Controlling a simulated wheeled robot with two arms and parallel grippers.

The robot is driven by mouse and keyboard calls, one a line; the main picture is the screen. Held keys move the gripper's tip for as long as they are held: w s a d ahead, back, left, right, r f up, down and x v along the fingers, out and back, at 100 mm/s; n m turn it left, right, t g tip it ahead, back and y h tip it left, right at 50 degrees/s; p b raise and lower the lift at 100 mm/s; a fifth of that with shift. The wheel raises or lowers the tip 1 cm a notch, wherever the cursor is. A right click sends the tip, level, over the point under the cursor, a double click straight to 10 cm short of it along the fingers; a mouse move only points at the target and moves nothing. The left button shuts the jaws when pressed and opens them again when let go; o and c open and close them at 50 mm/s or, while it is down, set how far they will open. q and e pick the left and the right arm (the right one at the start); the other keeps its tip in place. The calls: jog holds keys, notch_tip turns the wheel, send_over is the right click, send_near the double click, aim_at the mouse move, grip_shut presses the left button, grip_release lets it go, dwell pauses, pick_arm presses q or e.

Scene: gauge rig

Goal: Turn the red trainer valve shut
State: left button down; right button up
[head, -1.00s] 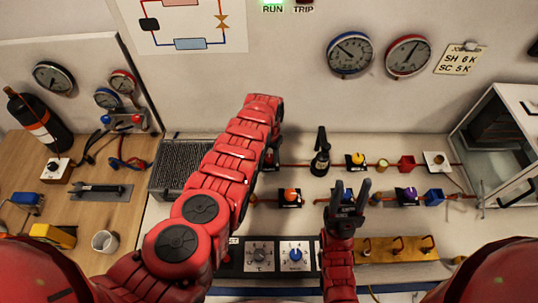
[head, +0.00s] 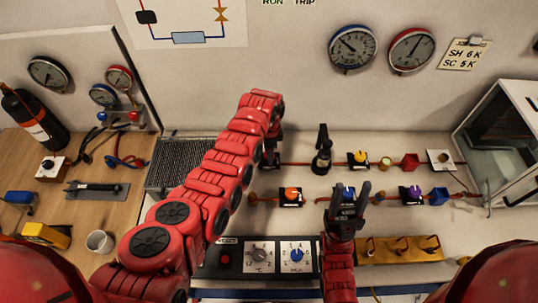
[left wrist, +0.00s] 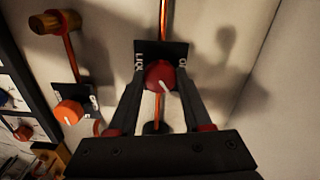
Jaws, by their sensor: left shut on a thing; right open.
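The red trainer valve is a round red knob (left wrist: 158,73) with a white pointer line, on a black lettered plate over a copper pipe. In the left wrist view it sits between the two fingers of my left gripper (left wrist: 160,86), which is shut on it. The pointer slants toward the lower right of that view. In the head view my red left arm covers most of this valve and the gripper's fingers. My right gripper (head: 349,195) is open and empty, fingers up, in front of a blue-knobbed valve that it partly hides.
Nearby are an orange-knobbed valve (head: 291,196), a yellow-knobbed valve (head: 359,158), a purple-knobbed valve (head: 412,194) and a black upright fitting (head: 322,152). A dial panel (head: 277,257) and a brass block (head: 400,249) lie at the front. A glass-fronted box (head: 505,130) stands right.

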pick_arm(q)
jog(key=m, duration=0.3)
jog(key=shift+m+b, duration=0.3)
jog(key=shift+b, duration=0.1)
jog(key=shift+m, duration=1.8)
jog(key=shift+c, duration=1.6)
grip_release()
